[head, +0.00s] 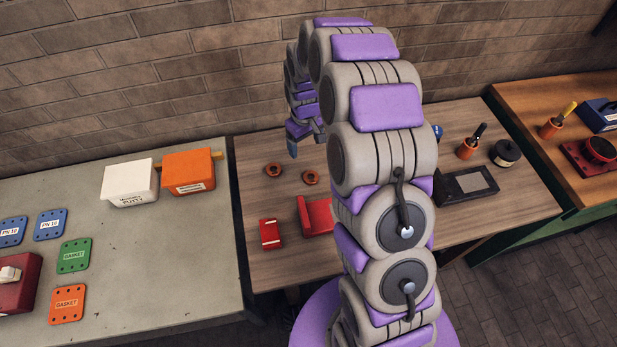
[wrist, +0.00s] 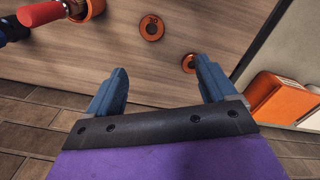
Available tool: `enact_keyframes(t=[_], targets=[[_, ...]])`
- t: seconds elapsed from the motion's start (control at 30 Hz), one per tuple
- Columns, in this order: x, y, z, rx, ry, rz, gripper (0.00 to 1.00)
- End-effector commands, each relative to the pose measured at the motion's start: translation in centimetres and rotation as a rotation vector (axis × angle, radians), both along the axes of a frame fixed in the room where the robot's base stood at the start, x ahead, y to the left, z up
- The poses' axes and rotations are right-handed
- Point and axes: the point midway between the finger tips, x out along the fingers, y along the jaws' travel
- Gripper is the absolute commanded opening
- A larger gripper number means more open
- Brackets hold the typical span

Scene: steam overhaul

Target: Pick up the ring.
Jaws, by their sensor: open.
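Two orange-brown rings lie flat on the wooden bench. In the head view one ring (head: 267,170) is on the left and the other ring (head: 305,179) is a little right and nearer. In the wrist view one ring (wrist: 144,28) shows beyond the space between the fingers, and the other ring (wrist: 186,64) is partly hidden behind the right fingertip. I cannot tell which ring the task means. My gripper (head: 292,147) hangs over the back of the bench, above the rings. In the wrist view my gripper (wrist: 161,70) is open, with nothing between its blue fingers.
An orange box (head: 188,171) and a white box (head: 130,183) stand on the grey bench at left. A small red box (head: 270,233) and a larger red item (head: 316,215) lie in front of the rings. An orange cup with a red-handled tool (wrist: 55,12) shows in the wrist view.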

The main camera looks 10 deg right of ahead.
Motion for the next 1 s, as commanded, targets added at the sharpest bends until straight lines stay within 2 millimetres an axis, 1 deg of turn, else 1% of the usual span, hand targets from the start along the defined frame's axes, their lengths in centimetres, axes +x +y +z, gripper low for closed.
enact_keyframes(t=[0.17, 0.27, 0.37, 0.7, 0.8, 1.0], targets=[[0.3, -0.7, -1.2, 0.005, 0.001, 0.003, 0.85], [0.2, -0.9, -2.4, 0.006, 0.004, 0.002, 0.85], [0.3, -0.8, -4.1, 0.005, 0.003, 0.002, 0.85], [0.3, -0.2, -10.8, -0.002, 0.001, 0.002, 0.85], [0.2, -0.4, -12.2, 0.0, 0.003, 0.002, 0.85], [0.2, -0.9, -13.3, 0.004, 0.001, 0.001, 0.85]])
